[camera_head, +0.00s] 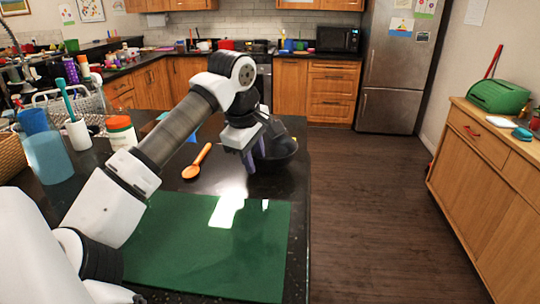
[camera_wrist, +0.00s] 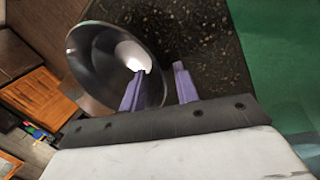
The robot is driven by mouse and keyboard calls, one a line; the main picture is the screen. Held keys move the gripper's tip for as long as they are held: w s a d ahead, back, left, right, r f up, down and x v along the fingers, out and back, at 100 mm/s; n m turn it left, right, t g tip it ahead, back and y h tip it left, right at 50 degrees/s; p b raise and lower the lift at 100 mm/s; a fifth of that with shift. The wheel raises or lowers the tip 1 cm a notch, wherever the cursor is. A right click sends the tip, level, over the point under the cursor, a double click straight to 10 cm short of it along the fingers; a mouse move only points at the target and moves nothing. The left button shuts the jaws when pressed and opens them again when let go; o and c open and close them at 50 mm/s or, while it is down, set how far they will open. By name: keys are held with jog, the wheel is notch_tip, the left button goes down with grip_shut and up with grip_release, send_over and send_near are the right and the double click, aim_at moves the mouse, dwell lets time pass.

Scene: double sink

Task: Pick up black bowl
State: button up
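The black bowl (camera_head: 284,154) sits near the right edge of the dark counter, partly hidden behind my gripper (camera_head: 255,163) in the head view. In the wrist view the bowl (camera_wrist: 91,62) shows its shiny inside, with a bright reflection. My gripper (camera_wrist: 159,72) has two purple fingers, which stand apart with a gap between them. The left finger overlaps the bowl's inside and the right finger is over the bare counter. The near rim of the bowl passes between the fingers. I cannot tell whether either finger touches it.
An orange spoon (camera_head: 197,162) lies left of my gripper. A green mat (camera_head: 205,250) covers the near counter. A blue cup (camera_head: 48,157) and a container with an orange-red lid (camera_head: 120,130) stand at left. Open floor (camera_head: 375,200) lies right of the counter.

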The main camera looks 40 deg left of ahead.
jog(key=shift+c, duration=0.3)
grip_shut()
jog(key=shift+r, duration=0.1)
